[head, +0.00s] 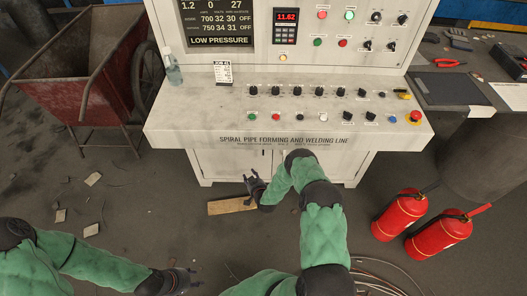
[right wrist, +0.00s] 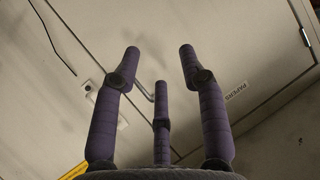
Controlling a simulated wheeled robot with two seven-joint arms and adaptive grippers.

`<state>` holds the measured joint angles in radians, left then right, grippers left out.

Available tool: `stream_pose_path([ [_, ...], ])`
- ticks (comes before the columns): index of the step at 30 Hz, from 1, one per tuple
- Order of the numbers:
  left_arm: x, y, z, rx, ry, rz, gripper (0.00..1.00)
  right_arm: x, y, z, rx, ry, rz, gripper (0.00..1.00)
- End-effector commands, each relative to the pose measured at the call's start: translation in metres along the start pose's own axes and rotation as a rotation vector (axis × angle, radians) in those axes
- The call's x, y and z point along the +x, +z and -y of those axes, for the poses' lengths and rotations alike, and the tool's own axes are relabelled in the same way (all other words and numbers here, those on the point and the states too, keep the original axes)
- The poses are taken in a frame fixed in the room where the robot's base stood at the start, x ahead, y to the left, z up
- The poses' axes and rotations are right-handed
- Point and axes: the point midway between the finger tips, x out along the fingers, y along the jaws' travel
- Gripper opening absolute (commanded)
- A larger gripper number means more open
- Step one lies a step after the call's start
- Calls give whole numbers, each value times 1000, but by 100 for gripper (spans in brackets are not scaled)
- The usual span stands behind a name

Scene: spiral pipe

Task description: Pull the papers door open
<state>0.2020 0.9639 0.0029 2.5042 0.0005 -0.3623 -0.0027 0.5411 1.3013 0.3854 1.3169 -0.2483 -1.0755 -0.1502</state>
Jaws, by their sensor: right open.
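The papers door (right wrist: 215,65) is a pale cabinet panel with a small PAPERS label (right wrist: 236,91) in the right wrist view. A thin metal handle (right wrist: 145,92) shows partly behind the fingers. The door looks shut. In the head view the cabinet front (head: 222,165) is below the control desk, partly hidden by my right arm. My right gripper (head: 254,184) is in front of it, low down. In the right wrist view the gripper (right wrist: 160,65) is open, its fingers spread around the handle area, with nothing visibly gripped. My left gripper (head: 180,281) is at the bottom left, away from the cabinet.
The control desk (head: 185,125) overhangs the cabinet. A wooden board (head: 230,207) lies on the floor near my right gripper. Two red fire extinguishers (head: 400,214) stand at right, a red cart (head: 75,75) at left. Cables (head: 375,280) lie at the bottom right.

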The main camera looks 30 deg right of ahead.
Motion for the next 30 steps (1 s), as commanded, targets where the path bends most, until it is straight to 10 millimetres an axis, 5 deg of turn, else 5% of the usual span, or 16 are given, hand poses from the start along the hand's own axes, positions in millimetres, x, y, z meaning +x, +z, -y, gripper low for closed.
stream_pose_path([
  [3, 6, -1, 2, 0, 0, -1, 40, 18, -8, -37, -40, 53, -163, 42],
  [10, 12, -1, 4, -1, 0, -2, 40, 22, -28, -82, -110, 126, -388, 42],
  [19, 18, -2, 6, -1, 0, -2, 40, 29, -39, -96, -137, 147, -463, 42],
  [30, 45, -3, 16, -1, 0, -2, 40, 85, -65, -103, -136, 147, -461, 42],
])
